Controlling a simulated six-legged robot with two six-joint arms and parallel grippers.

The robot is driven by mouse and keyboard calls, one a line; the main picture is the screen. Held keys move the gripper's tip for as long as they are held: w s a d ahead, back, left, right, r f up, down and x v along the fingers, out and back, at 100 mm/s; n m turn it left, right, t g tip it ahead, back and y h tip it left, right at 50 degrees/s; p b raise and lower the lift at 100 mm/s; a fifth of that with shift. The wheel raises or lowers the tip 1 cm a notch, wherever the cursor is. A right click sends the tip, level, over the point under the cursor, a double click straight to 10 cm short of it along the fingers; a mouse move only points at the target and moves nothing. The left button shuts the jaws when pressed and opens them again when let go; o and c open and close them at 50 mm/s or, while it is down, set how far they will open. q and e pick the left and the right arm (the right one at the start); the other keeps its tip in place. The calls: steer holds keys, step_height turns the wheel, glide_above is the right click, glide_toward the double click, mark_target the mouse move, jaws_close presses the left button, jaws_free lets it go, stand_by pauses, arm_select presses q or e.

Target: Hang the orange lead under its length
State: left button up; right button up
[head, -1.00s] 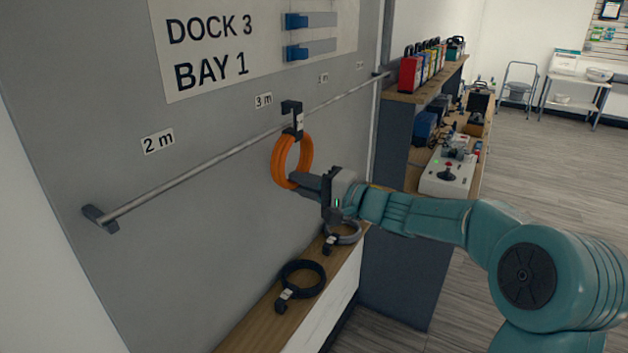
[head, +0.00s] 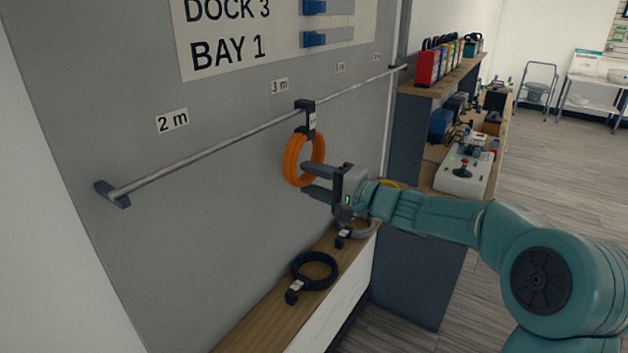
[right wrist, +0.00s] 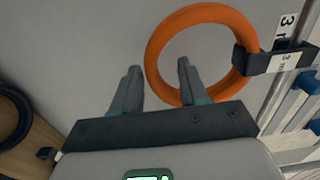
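The orange lead (head: 291,161) is a coiled ring hanging by its black hook (head: 306,117) from the metal rail (head: 226,143), just under the 3 m label (head: 280,86). In the right wrist view the orange lead (right wrist: 158,48) hangs from the hook (right wrist: 250,60), whose tag reads 3 m. My right gripper (head: 304,182) is open beside the coil's lower right. In the right wrist view its fingers (right wrist: 158,76) stand apart, one overlapping the ring in the picture, with nothing held between them. My left gripper is not in view.
A black coil (head: 314,270) and a grey coil (head: 359,229) lie on the wooden ledge (head: 262,322) below. The 2 m label (head: 172,121) is further left, with bare rail under it. A shelf unit (head: 404,140) with boxes stands to the right.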

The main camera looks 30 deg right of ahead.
steer(key=shift+s+f, duration=0.1)
steer(key=shift+f, duration=0.05)
steer(key=shift+s+d, duration=0.25)
steer(key=shift+s, duration=0.05)
steer(key=b+v, duration=0.4)
steer(key=v, duration=1.1)
steer(key=shift+s, duration=0.25)
steer(key=shift+a, duration=0.1)
steer(key=a+f+g+p, duration=0.1)
steer(key=a+f+g, duration=0.25)
steer(key=f, duration=0.65)
steer(key=w+a+f+g, duration=0.1)
steer(key=a+f+g, duration=0.25)
steer(key=f, duration=0.55)
steer(key=a+f+g+p, duration=0.1)
steer(key=a+f+g, duration=0.25)
steer(key=f, duration=0.65)
steer(key=s+a+f+n+g+h, duration=0.1)
steer(key=s+a+f+n+g, duration=0.2)
steer(key=s+a+f+n, duration=0.2)
steer(key=s+a+f+n+g+h+p, duration=0.1)
steer(key=s+a+f+n+g+h, duration=0.1)
steer(key=s+a+f+n, duration=0.4)
steer(key=s+a+f+g, duration=0.1)
steer(key=s+a+f, duration=0.3)
steer(key=a+f, duration=0.4)
steer(key=shift+a+f, duration=0.15)
steer(key=shift+f, duration=0.4)
